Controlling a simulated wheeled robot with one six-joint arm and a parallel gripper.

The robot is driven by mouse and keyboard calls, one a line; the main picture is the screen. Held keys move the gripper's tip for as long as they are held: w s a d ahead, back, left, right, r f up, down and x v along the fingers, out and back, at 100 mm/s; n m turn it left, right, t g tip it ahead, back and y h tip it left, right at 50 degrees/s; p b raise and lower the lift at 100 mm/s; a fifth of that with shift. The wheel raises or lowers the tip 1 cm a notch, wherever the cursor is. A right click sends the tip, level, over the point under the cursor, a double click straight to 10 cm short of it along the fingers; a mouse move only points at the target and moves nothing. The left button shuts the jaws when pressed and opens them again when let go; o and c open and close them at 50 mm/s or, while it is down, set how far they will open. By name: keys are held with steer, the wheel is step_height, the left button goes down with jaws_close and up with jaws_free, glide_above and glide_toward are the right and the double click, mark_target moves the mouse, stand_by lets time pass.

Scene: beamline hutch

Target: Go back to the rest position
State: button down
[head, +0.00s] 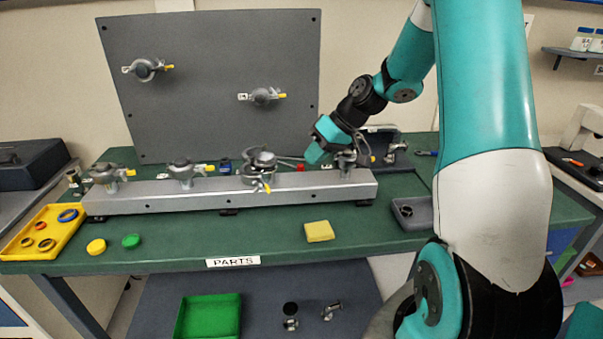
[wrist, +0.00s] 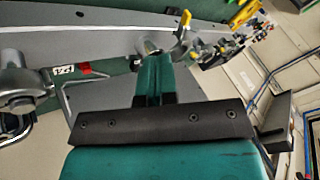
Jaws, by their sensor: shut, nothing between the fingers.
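My gripper (head: 316,153) is at the end of my teal arm, above the right part of the grey metal rail (head: 225,194) on the green bench. Its fingers are together and hold nothing. It is left of the rail's right-hand clamp fitting (head: 347,161); whether it touches that fitting I cannot tell. In the wrist view the closed teal fingers (wrist: 153,82) point toward the rail (wrist: 100,40), with a yellow-tipped clamp lever (wrist: 184,24) just beyond them.
A grey upright panel (head: 210,90) with two clamps stands behind the rail. The bench front holds a yellow tray (head: 42,242) with rings, yellow and green caps, a yellow sponge (head: 319,231) and a grey tray (head: 412,213). A green bin (head: 208,316) lies below.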

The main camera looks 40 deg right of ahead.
steer(key=s+a+r+n+g, duration=0.1)
steer(key=s+a+r+n, duration=0.15)
steer(key=a, duration=0.65)
steer(key=s+a+r+n+g, duration=0.15)
steer(key=s+a+r, duration=0.25)
steer(key=a, duration=0.5)
steer(key=s+a+r+n+g, duration=0.1)
steer(key=s+a, duration=0.4)
steer(key=s, duration=0.3)
steer(key=s+a+n+g+h, duration=0.1)
steer(key=s+a, duration=0.4)
steer(key=s, duration=0.4)
steer(key=shift+r, duration=0.4)
